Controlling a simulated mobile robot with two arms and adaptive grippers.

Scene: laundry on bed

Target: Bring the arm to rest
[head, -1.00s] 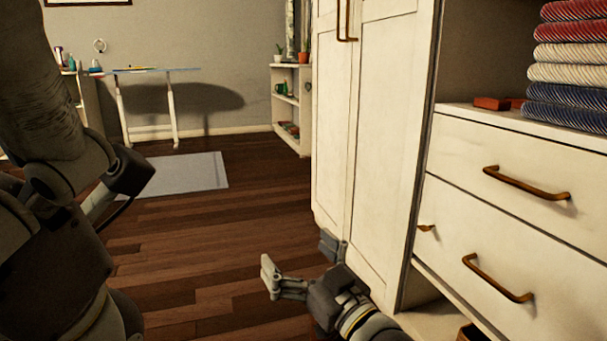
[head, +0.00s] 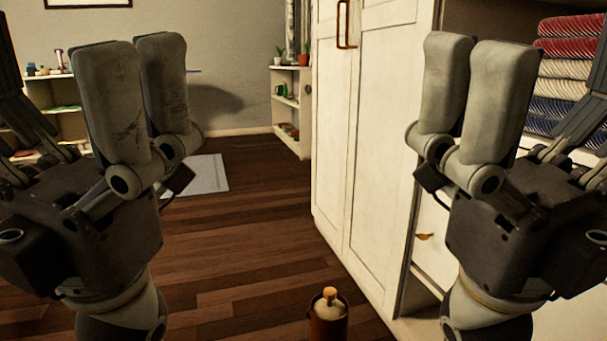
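Both of my grippers stand raised close to the head camera with their fingers pointing up. My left gripper (head: 65,100) fills the left side of the view; its pale finger pads stand apart from a dark finger at the left edge, with nothing seen between them. My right gripper (head: 548,100) mirrors it on the right side, in front of the drawers and folded towels. Its pads stand apart from the dark finger at the right edge, and I see nothing held.
A white cabinet (head: 365,130) stands right of centre. Folded towels (head: 568,70) lie on the unit behind my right gripper. A brown container with a pale top (head: 328,318) stands low at the bottom centre. The wooden floor (head: 255,230) is open in the middle, with a grey mat (head: 208,175) beyond.

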